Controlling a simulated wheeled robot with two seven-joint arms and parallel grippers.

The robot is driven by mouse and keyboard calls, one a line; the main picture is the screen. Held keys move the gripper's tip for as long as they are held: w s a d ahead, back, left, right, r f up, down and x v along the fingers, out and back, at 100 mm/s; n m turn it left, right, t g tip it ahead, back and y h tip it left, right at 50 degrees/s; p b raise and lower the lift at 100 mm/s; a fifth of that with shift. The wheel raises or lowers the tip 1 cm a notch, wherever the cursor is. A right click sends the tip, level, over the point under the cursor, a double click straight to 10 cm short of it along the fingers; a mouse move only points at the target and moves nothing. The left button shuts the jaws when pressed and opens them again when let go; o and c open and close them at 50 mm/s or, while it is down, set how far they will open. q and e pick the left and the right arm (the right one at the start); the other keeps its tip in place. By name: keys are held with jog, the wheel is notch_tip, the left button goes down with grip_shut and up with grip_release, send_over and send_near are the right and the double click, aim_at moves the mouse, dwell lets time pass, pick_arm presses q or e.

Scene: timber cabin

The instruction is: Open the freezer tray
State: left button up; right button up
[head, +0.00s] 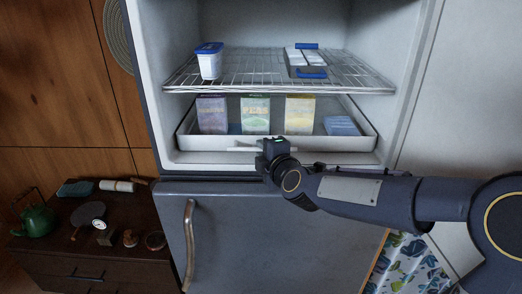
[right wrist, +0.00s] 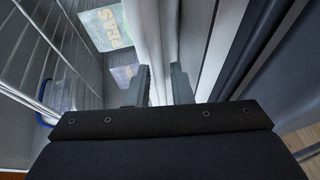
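The freezer tray (head: 335,144) is a shallow white tray at the bottom of the open freezer compartment, holding several boxes. A pale handle bar (head: 240,149) runs along its front. My right gripper (head: 268,146) is at the tray's front, by the right part of this bar; its arm covers some of the front. In the right wrist view, the fingers of my right gripper (right wrist: 162,88) are apart, with white tray front or handle between them. I cannot tell whether they touch it. My left gripper is not in view.
A wire shelf (head: 265,75) above the tray bears a blue-lidded tub (head: 209,62) and a white-and-blue pack (head: 305,60). The lower fridge door (head: 260,235) is shut, with a metal handle (head: 189,245). A dark cabinet (head: 75,245) with a green kettle (head: 37,220) stands left.

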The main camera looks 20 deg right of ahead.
jog(key=shift+w+a+f, duration=0.1)
jog(key=shift+w+f, duration=0.05)
jog(key=shift+w, duration=0.55)
grip_shut()
